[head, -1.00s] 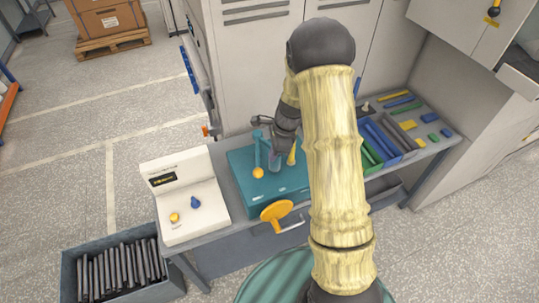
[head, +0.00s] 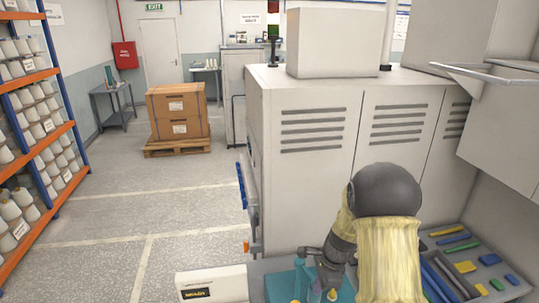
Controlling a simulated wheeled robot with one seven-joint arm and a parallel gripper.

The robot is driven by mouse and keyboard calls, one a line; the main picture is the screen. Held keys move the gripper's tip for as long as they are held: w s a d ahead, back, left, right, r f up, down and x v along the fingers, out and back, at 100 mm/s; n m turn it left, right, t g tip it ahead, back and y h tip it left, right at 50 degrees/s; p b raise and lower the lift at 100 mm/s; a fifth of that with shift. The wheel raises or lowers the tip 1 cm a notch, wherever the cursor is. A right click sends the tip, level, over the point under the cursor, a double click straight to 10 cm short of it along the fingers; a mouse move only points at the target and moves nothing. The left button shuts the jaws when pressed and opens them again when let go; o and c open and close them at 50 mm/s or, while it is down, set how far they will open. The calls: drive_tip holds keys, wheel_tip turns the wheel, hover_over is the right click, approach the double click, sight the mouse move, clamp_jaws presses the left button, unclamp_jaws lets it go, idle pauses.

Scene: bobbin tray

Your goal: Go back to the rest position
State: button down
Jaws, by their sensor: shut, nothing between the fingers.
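My gripper (head: 327,282) is low in the head view, to the left of my yellow-sleeved arm, over the teal fixture (head: 281,288) on the bench. It is shut and I see nothing held in it. Its fingertips are small and close to the bottom edge of the picture, beside the fixture's upright teal parts. I cannot tell whether they touch the fixture. The arm is bent, with its dark round joint raised in front of the grey cabinet. The lower part of the arm and most of the fixture are cut off by the bottom edge.
The grey cabinet (head: 305,180) stands close behind the arm. A white control box (head: 212,284) is left of the fixture. A tool tray (head: 465,258) with coloured pieces lies right. Open floor (head: 150,215) stretches left towards boxes on a pallet (head: 177,148) and a bobbin rack (head: 38,130).

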drive_tip(key=s+r+n+t+h+b, duration=0.1)
drive_tip(key=s+n+t+h+b, duration=0.1)
drive_tip(key=s+n+b, duration=0.7)
drive_tip(key=s+n, duration=0.8)
drive_tip(key=shift+s+a+r+h, duration=0.2)
drive_tip(key=shift+a+r+h, duration=0.1)
drive_tip(key=shift+a+r, duration=0.1)
